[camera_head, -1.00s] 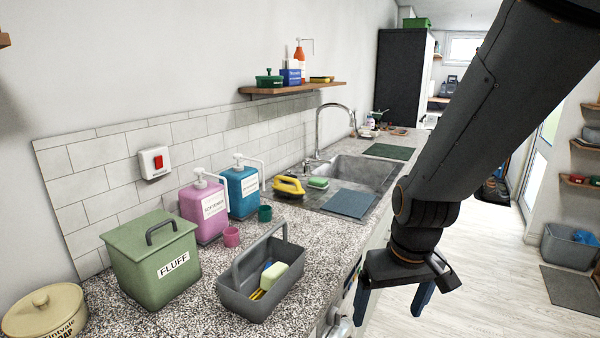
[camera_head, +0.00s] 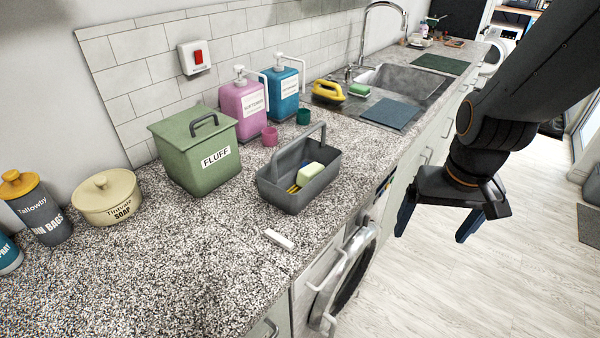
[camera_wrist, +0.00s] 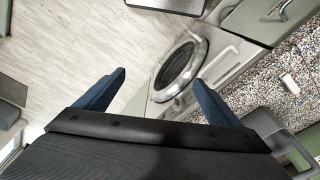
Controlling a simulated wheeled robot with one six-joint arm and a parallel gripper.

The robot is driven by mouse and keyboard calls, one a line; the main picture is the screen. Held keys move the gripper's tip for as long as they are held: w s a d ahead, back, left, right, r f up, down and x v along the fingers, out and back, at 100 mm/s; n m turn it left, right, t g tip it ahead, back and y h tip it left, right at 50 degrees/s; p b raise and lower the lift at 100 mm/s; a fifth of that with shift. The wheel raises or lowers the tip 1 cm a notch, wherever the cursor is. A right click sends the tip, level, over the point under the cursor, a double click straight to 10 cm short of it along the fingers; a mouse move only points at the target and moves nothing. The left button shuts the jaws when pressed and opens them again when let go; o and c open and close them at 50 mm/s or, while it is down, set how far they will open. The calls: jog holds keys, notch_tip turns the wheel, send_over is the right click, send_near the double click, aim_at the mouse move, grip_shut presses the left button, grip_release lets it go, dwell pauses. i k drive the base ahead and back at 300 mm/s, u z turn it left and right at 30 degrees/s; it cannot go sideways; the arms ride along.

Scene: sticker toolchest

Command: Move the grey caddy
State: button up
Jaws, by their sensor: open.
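The grey caddy (camera_head: 297,195) stands upright on the speckled worktop, with its arched handle raised. A pale yellow-green sponge (camera_head: 309,174) and some thin yellow items lie inside it. My gripper (camera_head: 432,228) hangs to the right of the caddy, past the worktop's front edge and over the floor. Its two blue fingers are apart with nothing between them. In the wrist view, my open gripper (camera_wrist: 160,95) faces the floor and the washing machine, and part of the caddy (camera_wrist: 268,125) shows at the lower right.
A green FLUFF box (camera_head: 195,165), a pink dispenser (camera_head: 243,108) and a blue dispenser (camera_head: 284,95) stand behind the caddy. A small white block (camera_head: 279,239) lies in front of it. The washing machine (camera_head: 345,280) is below the worktop edge. The front left worktop is clear.

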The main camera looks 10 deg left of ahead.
aim_at(274, 179)
jog(key=u, duration=2.4)
jog(key=k, duration=0.8)
jog(key=z, duration=0.85)
jog(key=i, duration=1)
jog(key=u, duration=0.05)
